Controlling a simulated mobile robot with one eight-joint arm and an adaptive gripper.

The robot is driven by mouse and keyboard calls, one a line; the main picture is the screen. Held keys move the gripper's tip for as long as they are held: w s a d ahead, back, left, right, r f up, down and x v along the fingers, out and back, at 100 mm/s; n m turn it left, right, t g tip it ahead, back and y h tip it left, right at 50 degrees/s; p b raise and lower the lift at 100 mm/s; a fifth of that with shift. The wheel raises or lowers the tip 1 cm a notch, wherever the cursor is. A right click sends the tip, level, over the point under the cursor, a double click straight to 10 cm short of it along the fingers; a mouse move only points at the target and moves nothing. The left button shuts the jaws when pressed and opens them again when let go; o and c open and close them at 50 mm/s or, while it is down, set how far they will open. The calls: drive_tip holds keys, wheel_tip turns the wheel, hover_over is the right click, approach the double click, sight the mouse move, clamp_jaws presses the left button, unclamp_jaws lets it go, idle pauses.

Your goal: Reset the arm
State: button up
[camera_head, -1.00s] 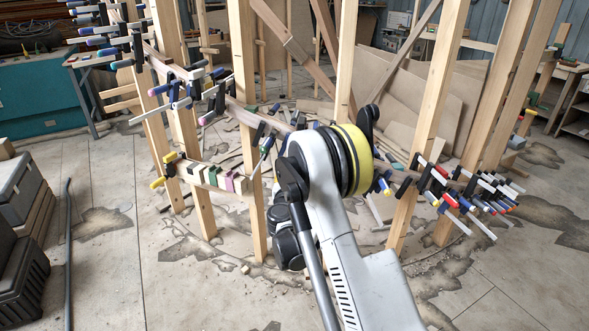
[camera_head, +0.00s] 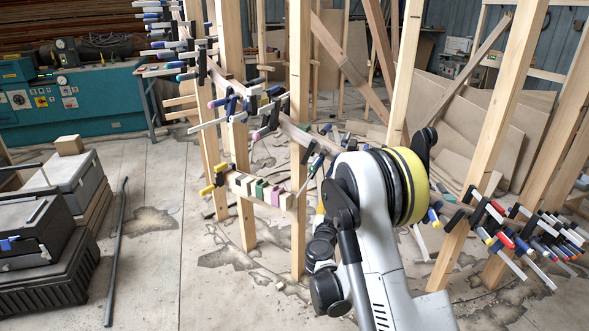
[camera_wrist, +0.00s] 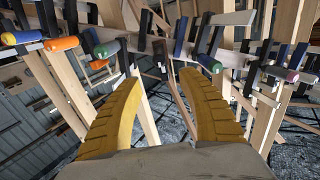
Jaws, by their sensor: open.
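My gripper (camera_wrist: 160,105) shows in the wrist view with its two yellow ribbed fingers spread apart and nothing between them. Beyond the fingertips is the curved wooden stringer (camera_wrist: 230,60), with several clamps (camera_wrist: 103,48) on it. In the head view my arm is folded in front of the stringer (camera_head: 295,133), and it hides part of it. The gripper cannot be made out in that view. More clamps (camera_head: 517,240) crowd the right end of the stringer.
Wooden posts (camera_head: 300,90) stand upright along the stringer. Black cases (camera_head: 45,260) and a dark rod (camera_head: 117,245) lie at the left. A teal machine (camera_head: 75,100) stands at the back left. The floor (camera_head: 150,265) between the rod and the posts is mostly clear.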

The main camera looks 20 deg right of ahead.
drive_tip(key=s+a+r+n+g+y, duration=0.25)
drive_tip(key=s+r+g, duration=0.25)
drive_tip(key=s+r, duration=0.7)
drive_tip(key=s+a+f+n+g+y, duration=0.1)
drive_tip(key=s+a, duration=0.5)
drive_tip(key=s, duration=0.6)
drive_tip(key=s+a+f+n+g+y, duration=0.1)
drive_tip(key=s+a+f+n+y, duration=0.2)
drive_tip(key=s, duration=0.9)
drive_tip(key=a+y, duration=0.3)
drive_tip(key=a, duration=0.1)
drive_tip(key=shift+s+g, duration=0.3)
drive_tip(key=shift+g, duration=0.1)
drive_tip(key=shift+n+y, duration=0.25)
